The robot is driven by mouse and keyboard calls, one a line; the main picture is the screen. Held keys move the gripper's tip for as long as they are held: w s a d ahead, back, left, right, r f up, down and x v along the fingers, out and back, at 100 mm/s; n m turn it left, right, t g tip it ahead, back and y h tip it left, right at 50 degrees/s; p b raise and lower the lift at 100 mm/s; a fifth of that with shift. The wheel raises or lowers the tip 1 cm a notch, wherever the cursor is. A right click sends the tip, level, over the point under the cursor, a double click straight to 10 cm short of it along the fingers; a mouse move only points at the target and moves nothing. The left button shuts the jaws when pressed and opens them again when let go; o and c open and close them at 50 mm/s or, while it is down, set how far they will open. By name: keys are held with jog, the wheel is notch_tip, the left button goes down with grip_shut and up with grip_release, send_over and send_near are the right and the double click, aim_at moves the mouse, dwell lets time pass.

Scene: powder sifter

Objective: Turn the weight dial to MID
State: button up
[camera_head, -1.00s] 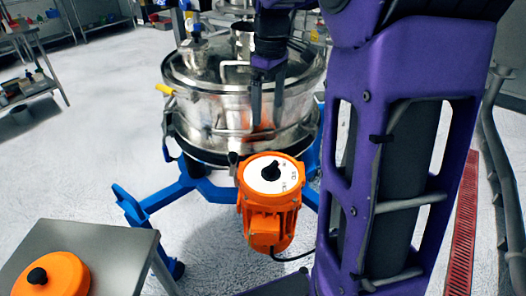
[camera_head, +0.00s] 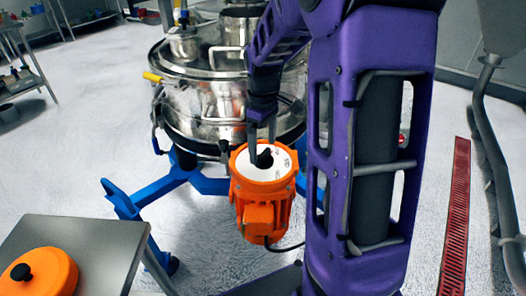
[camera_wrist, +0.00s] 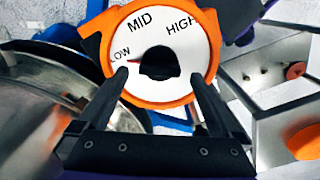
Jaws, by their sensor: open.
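The weight dial has a white face (camera_wrist: 172,28) marked LOW, MID and HIGH, set in an orange housing (camera_wrist: 93,42). In the wrist view its black knob (camera_wrist: 160,62) has a small red mark on its left side, pointing at LOW. In the head view the face (camera_head: 283,165) and knob (camera_head: 265,157) top the orange motor (camera_head: 262,205). My gripper (camera_wrist: 160,75) is open, one finger on each side of the knob. It also shows over the dial in the head view (camera_head: 261,146). Whether the fingers touch the knob I cannot tell.
The steel sifter drum (camera_head: 205,105) stands just behind the motor on a blue frame (camera_head: 155,192). A grey table (camera_head: 100,240) at lower left carries an orange lid (camera_head: 45,272) with a black knob. A cable runs from the motor. The floor at left is open.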

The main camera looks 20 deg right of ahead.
jog(key=shift+f, duration=0.9)
jog(key=shift+c, duration=0.3)
jog(key=c, duration=1.3)
jog(key=shift+m, duration=0.3)
jog(key=m+p, duration=0.1)
jog(key=m, duration=0.4)
jog(key=shift+r+m, duration=0.1)
jog(key=shift+m, duration=0.2)
jog(key=m+p, duration=0.1)
jog(key=m, duration=0.4)
jog(key=shift+d, duration=0.1)
jog(key=shift+m, duration=0.3)
